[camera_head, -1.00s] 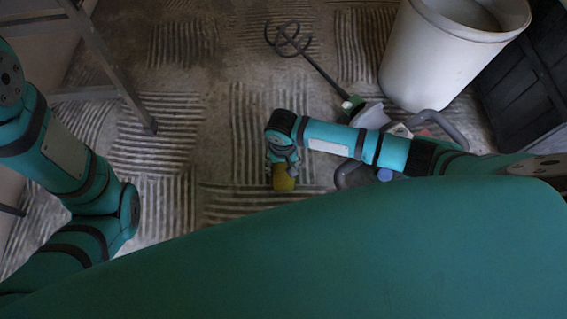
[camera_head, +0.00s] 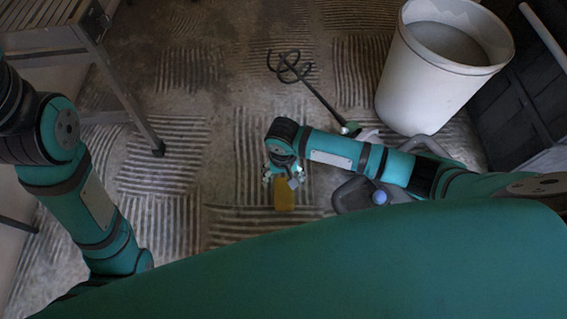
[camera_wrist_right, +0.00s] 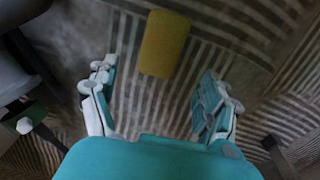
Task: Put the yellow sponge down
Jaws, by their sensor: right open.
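The yellow sponge (camera_head: 284,194) lies on the ridged floor in the head view, just below my right gripper (camera_head: 282,176) in the picture. In the right wrist view the sponge (camera_wrist_right: 164,44) lies beyond the fingertips, roughly between their lines, and no finger touches it. My right gripper (camera_wrist_right: 158,84) is open and empty, with its two fingers spread wide. My left arm comes in from the left in the head view, but its gripper is out of the picture.
A white bucket (camera_head: 436,85) stands at the upper right, with a stirring paddle (camera_head: 318,90) on the floor to its left. A dark container with a blue cap (camera_head: 379,197) is beside my right arm. A metal trestle (camera_head: 130,105) stands at the upper left. Floor left of the sponge is clear.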

